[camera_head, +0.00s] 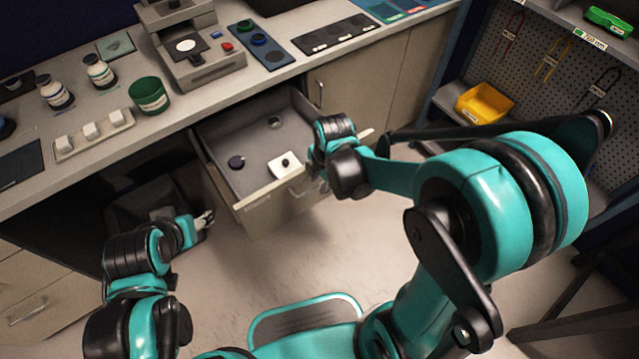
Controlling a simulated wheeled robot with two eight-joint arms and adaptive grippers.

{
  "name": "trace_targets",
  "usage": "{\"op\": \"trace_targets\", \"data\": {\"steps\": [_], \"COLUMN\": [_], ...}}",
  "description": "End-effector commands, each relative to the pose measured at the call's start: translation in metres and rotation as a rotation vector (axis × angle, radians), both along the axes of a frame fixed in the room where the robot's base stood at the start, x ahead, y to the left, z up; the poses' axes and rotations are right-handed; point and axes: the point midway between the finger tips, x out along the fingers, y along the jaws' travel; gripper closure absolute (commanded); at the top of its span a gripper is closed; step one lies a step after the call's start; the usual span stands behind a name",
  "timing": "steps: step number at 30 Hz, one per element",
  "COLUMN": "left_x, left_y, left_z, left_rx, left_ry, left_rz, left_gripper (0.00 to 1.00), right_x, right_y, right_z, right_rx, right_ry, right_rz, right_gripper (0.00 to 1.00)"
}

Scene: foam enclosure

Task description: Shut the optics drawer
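The optics drawer (262,205) stands pulled out from under the bench, its grey inside showing. In it lie a white square piece with a dark knob, a dark round piece and a small ring-like piece. My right gripper (316,172) is at the right end of the drawer's front, close to the handle (299,191). Its wrist hides part of the front, and I cannot tell whether it touches. My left gripper (206,219) is low, left of the drawer and apart from it. Its fingers are too small to judge.
The bench (181,115) above carries a microscope-like device (190,50), a green pot (149,95), bottles and trays. A closed cabinet door (358,82) is right of the drawer. A pegboard rack with a yellow bin (484,103) stands at right. Floor before the drawer is clear.

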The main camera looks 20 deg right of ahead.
Motion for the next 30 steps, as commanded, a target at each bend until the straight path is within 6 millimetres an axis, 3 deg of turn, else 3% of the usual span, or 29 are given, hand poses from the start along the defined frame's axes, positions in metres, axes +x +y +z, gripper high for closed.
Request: {"op": "trace_targets", "data": {"steps": [8, 12, 23, 30], "left_x": [0.0, 0.0, 0.0, 0.0], "left_y": [0.0, 0.0, 0.0, 0.0], "left_z": [0.0, 0.0, -0.001, -0.003], "left_rx": [0.0, 0.0, 0.0, 0.0], "left_ry": [0.0, 0.0, 0.0, 0.0], "left_rz": [0.0, 0.0, 0.0, 0.0], "left_gripper": [0.45, 0.45, 0.45, 0.45], "right_x": [0.0, 0.0, 0.006, 0.038], "right_y": [0.0, 0.0, 0.002, 0.014], "right_z": [-0.002, -0.001, -0.002, -0.002], "right_rx": [0.0, 0.0, 0.0, 0.0], "right_ry": [0.0, 0.0, -0.001, -0.001], "right_rz": [0.0, 0.0, 0.0, 0.002], "right_gripper": [0.69, 1.0, 1.0, 1.0]}}
